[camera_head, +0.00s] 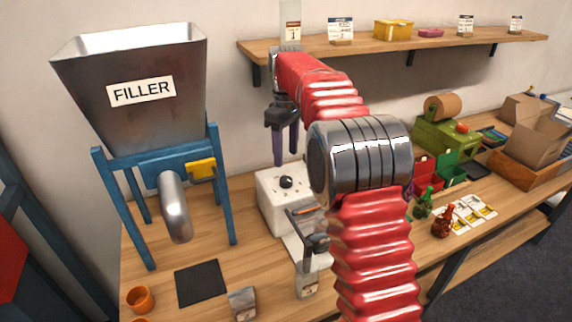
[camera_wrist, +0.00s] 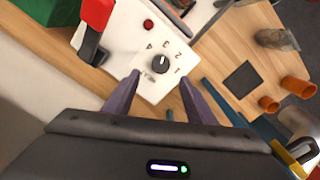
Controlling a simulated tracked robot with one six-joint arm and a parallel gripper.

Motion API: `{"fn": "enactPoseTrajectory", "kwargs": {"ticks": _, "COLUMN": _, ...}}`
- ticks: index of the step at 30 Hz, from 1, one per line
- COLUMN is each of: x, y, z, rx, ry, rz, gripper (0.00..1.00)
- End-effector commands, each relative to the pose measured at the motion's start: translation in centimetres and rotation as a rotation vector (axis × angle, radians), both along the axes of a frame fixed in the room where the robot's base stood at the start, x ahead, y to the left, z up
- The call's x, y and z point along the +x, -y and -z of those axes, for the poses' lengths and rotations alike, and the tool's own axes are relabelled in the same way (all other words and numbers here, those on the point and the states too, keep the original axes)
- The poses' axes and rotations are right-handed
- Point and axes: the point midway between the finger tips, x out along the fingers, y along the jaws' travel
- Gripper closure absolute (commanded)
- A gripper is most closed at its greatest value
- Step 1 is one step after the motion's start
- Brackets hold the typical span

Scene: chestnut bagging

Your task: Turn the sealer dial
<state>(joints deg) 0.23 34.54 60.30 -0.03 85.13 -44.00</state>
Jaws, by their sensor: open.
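The sealer (camera_head: 268,200) is a white box on the bench, with a black dial (camera_head: 286,182) on its top face. In the wrist view the dial (camera_wrist: 161,64) is a round black knob with a pale pointer mark, ringed by numbers on the white panel (camera_wrist: 140,40). My gripper (camera_head: 285,160) hangs above the sealer, its purple fingers pointing down. In the wrist view my gripper (camera_wrist: 160,92) is open, one finger to each side and below the dial in the picture. The fingers appear apart from the dial.
A blue-framed filler (camera_head: 150,90) stands left of the sealer. A dark mat (camera_head: 200,282) and an orange cup (camera_head: 140,298) lie in front of it. A sealer arm (camera_head: 303,212) juts forward. A shelf (camera_head: 400,44) runs along the wall behind. A green machine (camera_head: 445,135) stands to the right.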

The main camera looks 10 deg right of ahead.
Motion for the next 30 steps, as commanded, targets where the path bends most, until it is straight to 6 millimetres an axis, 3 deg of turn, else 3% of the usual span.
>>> {"fn": "enactPoseTrajectory", "kwargs": {"ticks": 4, "x": 0.1, "y": 0.0, "z": -2.5, "rx": 0.000, "ry": 0.003, "rz": 0.000, "gripper": 0.49}}
{"fn": "enactPoseTrajectory", "kwargs": {"ticks": 11, "x": 0.1, "y": 0.0, "z": -4.6, "rx": -0.001, "ry": 0.001, "rz": 0.000, "gripper": 0.49}}
{"fn": "enactPoseTrajectory", "kwargs": {"ticks": 30, "x": 0.8, "y": 0.0, "z": -4.8, "rx": 0.001, "ry": 0.028, "rz": 0.065, "gripper": 0.49}}
